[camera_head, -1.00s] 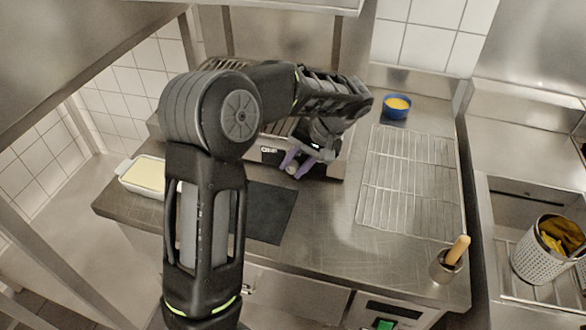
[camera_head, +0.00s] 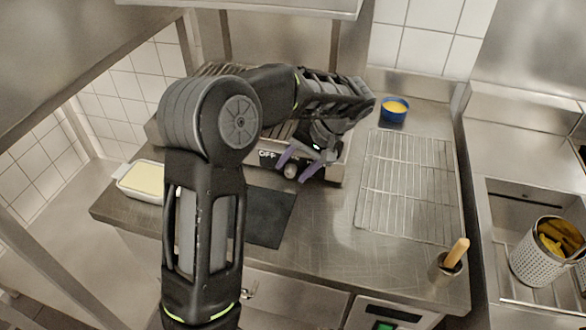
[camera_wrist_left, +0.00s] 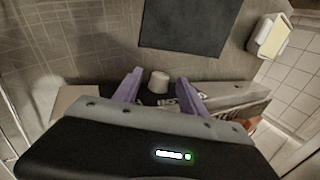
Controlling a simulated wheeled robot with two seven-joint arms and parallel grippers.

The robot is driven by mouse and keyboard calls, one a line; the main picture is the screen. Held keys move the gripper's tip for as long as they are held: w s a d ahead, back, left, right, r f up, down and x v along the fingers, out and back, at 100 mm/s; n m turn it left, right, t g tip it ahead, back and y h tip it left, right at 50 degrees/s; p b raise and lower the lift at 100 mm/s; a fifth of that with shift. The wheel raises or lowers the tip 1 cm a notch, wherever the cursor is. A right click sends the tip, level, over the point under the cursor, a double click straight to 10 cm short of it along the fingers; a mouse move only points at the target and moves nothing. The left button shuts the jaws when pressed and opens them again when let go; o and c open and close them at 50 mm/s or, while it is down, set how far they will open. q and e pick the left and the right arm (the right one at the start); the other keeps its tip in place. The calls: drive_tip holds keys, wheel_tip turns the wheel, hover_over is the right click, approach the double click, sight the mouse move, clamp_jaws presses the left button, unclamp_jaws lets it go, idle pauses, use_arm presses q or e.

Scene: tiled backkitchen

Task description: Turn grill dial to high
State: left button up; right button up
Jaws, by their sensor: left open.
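The grill (camera_head: 336,172) stands at the back of the steel counter, with a ribbed top partly hidden by my left arm. Its front has a dark panel with the label "OFF" and a small pale round dial (camera_head: 290,171). My left gripper (camera_head: 290,174) is open, with its two purple fingers apart at the dial. In the left wrist view the dial (camera_wrist_left: 158,82) sits between the finger tips, with a visible gap on each side. I cannot make out the dial's pointer. My right gripper is not in view.
A dark mat (camera_head: 268,216) lies in front of the grill, and a white dish (camera_head: 143,179) is at the left. A wire rack (camera_head: 408,185), a blue bowl (camera_head: 395,109) and a pot with a wooden handle (camera_head: 446,265) are at the right. The front middle counter is clear.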

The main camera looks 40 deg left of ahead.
use_arm(q)
drive_tip(key=p+v, duration=0.3)
drive_tip(key=v, duration=0.3)
drive_tip(key=shift+d+r, duration=0.25)
drive_tip(key=shift+r, duration=0.1)
